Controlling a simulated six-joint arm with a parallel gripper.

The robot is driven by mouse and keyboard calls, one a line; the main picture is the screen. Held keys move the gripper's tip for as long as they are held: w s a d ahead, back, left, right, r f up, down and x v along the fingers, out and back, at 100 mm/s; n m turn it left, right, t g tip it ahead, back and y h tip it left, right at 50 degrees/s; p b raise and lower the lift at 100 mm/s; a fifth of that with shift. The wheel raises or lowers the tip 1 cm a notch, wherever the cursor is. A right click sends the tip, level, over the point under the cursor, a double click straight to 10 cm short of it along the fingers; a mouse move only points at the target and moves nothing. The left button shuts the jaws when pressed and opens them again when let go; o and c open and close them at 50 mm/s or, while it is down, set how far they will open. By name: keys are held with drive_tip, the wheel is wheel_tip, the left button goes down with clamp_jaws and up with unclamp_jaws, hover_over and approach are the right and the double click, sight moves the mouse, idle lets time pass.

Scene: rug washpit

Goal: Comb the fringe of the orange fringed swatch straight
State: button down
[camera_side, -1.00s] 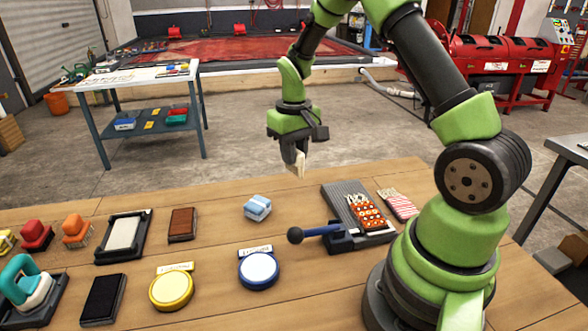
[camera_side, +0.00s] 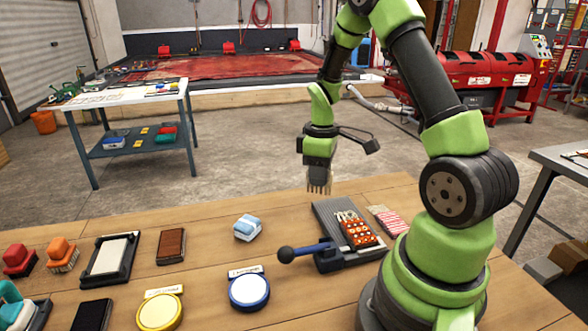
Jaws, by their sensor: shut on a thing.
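The orange fringed swatch (camera_side: 360,233) lies on a grey ribbed board (camera_side: 327,214), with pale spots on its orange face. Its whitish fringe (camera_side: 346,215) points to the far side, and its strands look uneven. A clamp with a blue lever (camera_side: 310,249) and a dark ball knob sits at the board's near left. The comb is in the air behind the board's far end, apart from the fringe. The gripper's fingers are partly hidden by its own body.
A red-and-white striped swatch (camera_side: 389,220) lies right of the board. A blue-and-white block (camera_side: 247,227), a brown brush (camera_side: 171,246), a framed white pad (camera_side: 110,258), a blue-rimmed disc (camera_side: 249,290) and a yellow disc (camera_side: 159,311) lie to the left. Bare wood separates them.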

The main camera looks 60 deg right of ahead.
drive_tip(key=shift+s+d+f+n, duration=0.35)
drive_tip(key=shift+s+f+n, duration=0.5)
drive_tip(key=shift+s+n, duration=0.25)
drive_tip(key=shift+s+d+f+n, duration=0.35)
drive_tip(key=shift+s+f+n, duration=0.55)
drive_tip(key=shift+n, duration=0.2)
drive_tip(key=shift+s+d+f+n, duration=0.35)
drive_tip(key=shift+s+f+n, duration=0.45)
drive_tip(key=shift+s+n, duration=0.3)
drive_tip(key=shift+f, duration=0.6)
drive_tip(key=shift+w+d, duration=1.75)
drive_tip(key=shift+r, duration=0.1)
idle(0.3)
drive_tip(key=shift+r, duration=2.45)
drive_tip(key=w+a+r+m, duration=0.1)
drive_tip(key=a+r+m, duration=0.1)
drive_tip(key=a, duration=0.5)
drive_tip(key=w+a+r+m, duration=0.2)
drive_tip(key=a+r+m, duration=0.1)
drive_tip(key=a, duration=0.5)
drive_tip(key=w+a+r+m, duration=0.2)
drive_tip(key=a+r+m, duration=0.1)
drive_tip(key=a, duration=0.4)
drive_tip(key=shift+w+a+m, duration=0.25)
drive_tip(key=shift+m, duration=0.25)
